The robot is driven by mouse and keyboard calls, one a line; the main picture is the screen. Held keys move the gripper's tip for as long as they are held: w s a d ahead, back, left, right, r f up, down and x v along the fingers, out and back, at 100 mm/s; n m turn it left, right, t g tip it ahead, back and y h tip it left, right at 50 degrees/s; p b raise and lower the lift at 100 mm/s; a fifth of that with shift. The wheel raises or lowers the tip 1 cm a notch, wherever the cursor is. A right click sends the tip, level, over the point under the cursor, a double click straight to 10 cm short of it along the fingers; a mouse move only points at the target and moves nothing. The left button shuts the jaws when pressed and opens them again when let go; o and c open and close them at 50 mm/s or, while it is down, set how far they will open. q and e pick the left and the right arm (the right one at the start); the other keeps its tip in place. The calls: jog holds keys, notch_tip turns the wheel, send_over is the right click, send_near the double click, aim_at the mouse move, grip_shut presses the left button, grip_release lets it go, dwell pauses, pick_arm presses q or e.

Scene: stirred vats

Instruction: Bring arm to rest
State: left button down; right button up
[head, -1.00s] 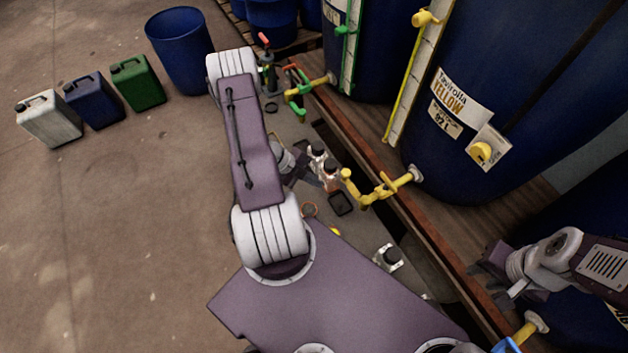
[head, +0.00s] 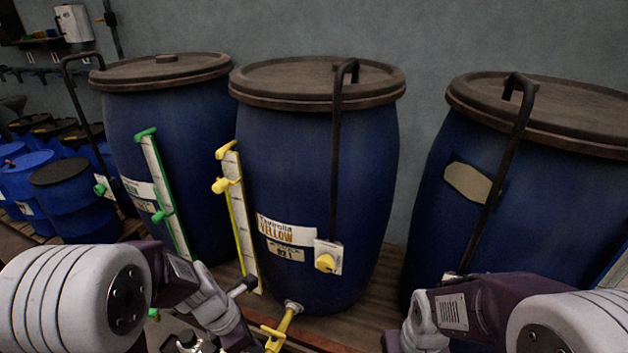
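My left arm comes in from the lower left, bent, with its pale wrist pointing down and right. My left gripper (head: 240,338) is at the bottom edge, partly cut off, close to the yellow tap (head: 283,325) of the middle vat. I cannot see whether its fingers are open. My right arm comes in from the lower right with its wrist pointing left. My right gripper (head: 394,342) is mostly below the bottom edge, and its fingers are not clear. I see no object held in either gripper.
The middle blue vat (head: 315,180) has a yellow label, gauge and dial (head: 327,257). A vat with a green gauge (head: 190,150) stands left, another vat (head: 430,200) right. Smaller blue drums (head: 62,195) stand far left. The wooden platform edge (head: 345,335) lies between my arms.

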pick_arm(q)
jog(key=s+a+m+y, duration=0.1)
jog(key=s+a+m, duration=0.1)
jog(key=m, duration=1)
jog(key=s+a+m+y, duration=0.2)
jog(key=a+m, duration=0.1)
jog(key=m, duration=0.9)
jog(key=shift+s+r, duration=0.2)
jog(key=shift+s, duration=0.2)
pick_arm(e)
jog(key=shift+s+a+r, duration=0.1)
jog(key=shift+s+a, duration=0.05)
jog(key=shift+a, duration=0.05)
pick_arm(q)
jog(key=shift+w, duration=0.15)
pick_arm(e)
jog(key=shift+o, duration=0.3)
dwell(0.6)
